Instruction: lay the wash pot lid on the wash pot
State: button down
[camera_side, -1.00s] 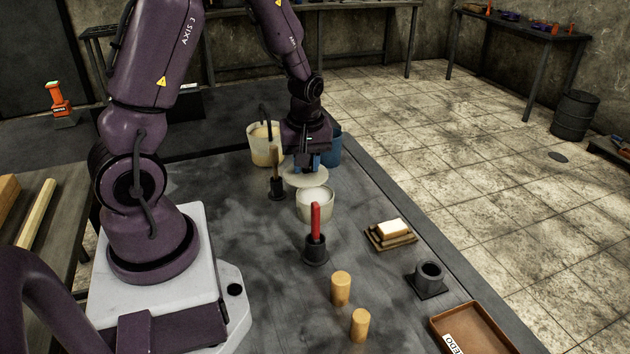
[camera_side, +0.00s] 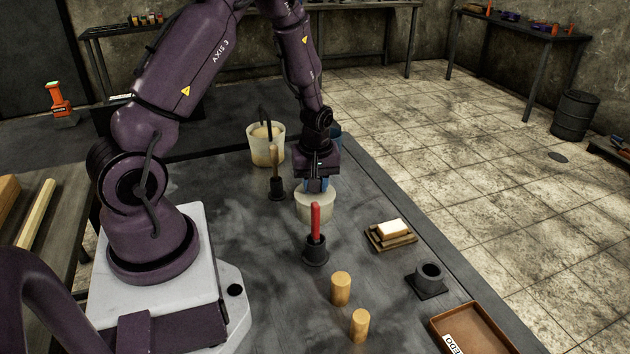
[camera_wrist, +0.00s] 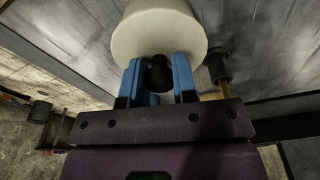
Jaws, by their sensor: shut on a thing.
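The wash pot (camera_side: 315,208) is a pale, round pot standing on the dark bench in the side view. My gripper (camera_side: 317,185) is directly above it, pointing down. In the wrist view my gripper (camera_wrist: 157,78) has its two blue fingers shut on the dark knob of the wash pot lid (camera_wrist: 150,42), a pale round disc. In the side view the lid sits at the pot's mouth, largely hidden by the fingers and blending with the rim. I cannot tell whether it touches the rim all round. The pot's inside is covered from view.
A red-handled tool in a dark holder (camera_side: 316,240) stands just in front of the pot. A white block (camera_side: 392,228) lies right.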

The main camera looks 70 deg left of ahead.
aim_at(316, 196)
jog(key=c, duration=0.9)
grip_release()
notch_tip(316, 196, up, 12)
jog(key=d, duration=0.1)
jog(key=s+d+r+m+t, duration=0.2)
jog(key=s+d+r+m, duration=0.4)
jog(key=d+r+m, duration=0.1)
jog(key=s+d+r+m+t+h, duration=0.1)
jog(key=s+d+r+m+t, duration=0.2)
jog(key=s+d+r+m, duration=0.3)
jog(key=d+r+m, duration=0.2)
jog(key=d+r, duration=0.1)
jog(key=d, duration=0.2)
jog(key=shift+m, duration=0.3)
jog(key=shift+r, duration=0.1)
